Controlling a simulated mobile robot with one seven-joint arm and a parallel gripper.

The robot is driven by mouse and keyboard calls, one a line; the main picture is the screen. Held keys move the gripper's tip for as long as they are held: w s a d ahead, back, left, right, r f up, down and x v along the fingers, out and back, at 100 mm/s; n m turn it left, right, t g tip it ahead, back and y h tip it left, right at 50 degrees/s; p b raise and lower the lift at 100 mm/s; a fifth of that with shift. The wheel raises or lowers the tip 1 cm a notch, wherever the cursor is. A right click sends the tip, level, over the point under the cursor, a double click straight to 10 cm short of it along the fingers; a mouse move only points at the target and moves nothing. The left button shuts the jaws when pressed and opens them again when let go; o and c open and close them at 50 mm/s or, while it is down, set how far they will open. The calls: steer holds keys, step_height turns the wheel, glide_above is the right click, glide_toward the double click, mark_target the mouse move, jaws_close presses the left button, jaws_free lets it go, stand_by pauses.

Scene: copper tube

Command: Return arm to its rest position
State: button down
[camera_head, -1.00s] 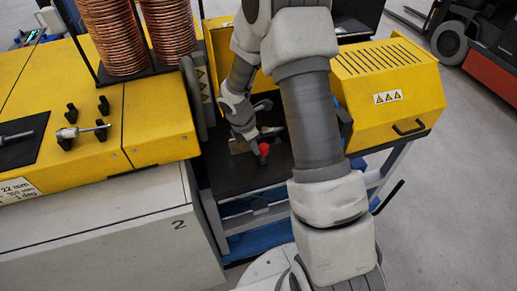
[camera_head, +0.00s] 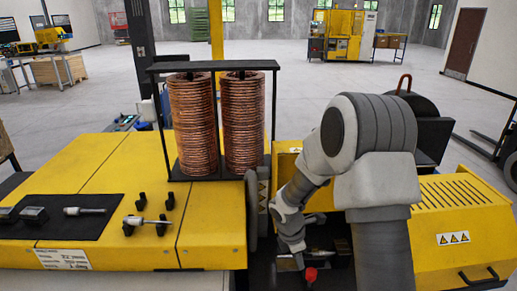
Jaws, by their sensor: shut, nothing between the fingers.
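My arm rises from the lower right and bends over. My gripper (camera_head: 291,258) hangs low at its end, in front of the open bay between the two yellow machine parts. Its fingers are small and partly merged with the dark background, but they look closed and hold nothing that shows. A red knob (camera_head: 310,274) shows just below and to the right of it. I cannot tell whether the gripper touches anything there.
Two copper tube coils (camera_head: 193,125) stand in a black rack on the yellow machine (camera_head: 100,160) to the left. A yellow vented housing (camera_head: 465,210) stands close to the right of my arm. Open floor (camera_head: 300,75) lies beyond.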

steer(key=s+d+r+m+t+b, duration=0.1)
steer(key=s+r+m+b, duration=0.1)
steer(key=s+r+m, duration=0.45)
steer(key=s+d+r+m+t+b, duration=0.15)
steer(key=r+m, duration=0.25)
steer(key=r, duration=0.6)
steer(key=s+a+r+m+t+y+b, duration=0.1)
steer(key=s+r+m+b, duration=0.1)
steer(key=s+m, duration=0.2)
steer(key=s+a+r+m+t+y+b, duration=0.1)
steer(key=s+m, duration=0.4)
steer(key=s, duration=0.5)
steer(key=shift+s+a+r+y+b, duration=0.2)
steer(key=shift+a+r+y+b, duration=0.2)
steer(key=shift+a+r, duration=0.45)
steer(key=c, duration=1.6)
jaws_free()
steer(key=shift+t, duration=0.25)
